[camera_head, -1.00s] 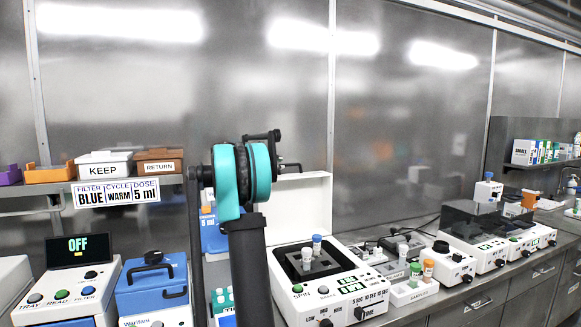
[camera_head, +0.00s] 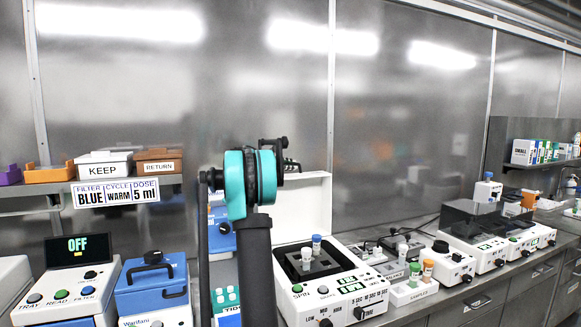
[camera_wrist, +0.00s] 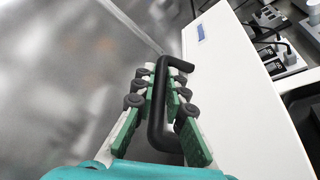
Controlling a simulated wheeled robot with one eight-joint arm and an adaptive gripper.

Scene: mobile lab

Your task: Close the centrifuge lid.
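The centrifuge (camera_head: 352,291) is a white unit on the bench, with its white lid (camera_head: 308,200) standing raised at the back. In the wrist view the lid (camera_wrist: 245,110) is a broad white panel with a black bar handle (camera_wrist: 157,105) sticking out. My gripper (camera_wrist: 160,85) has its green-padded fingers on either side of this handle, close to the bar. I cannot tell whether both pads touch it. In the head view my teal wrist (camera_head: 250,178) stands at the lid's left edge, and the fingertips are hard to make out there.
Two tubes with blue and white caps (camera_head: 311,247) stand in the centrifuge's dark well. A sample rack (camera_head: 412,288) and other instruments sit to its right. A blue box (camera_head: 152,285) and a unit reading OFF (camera_head: 78,250) stand at left. The wall (camera_head: 400,120) is close behind.

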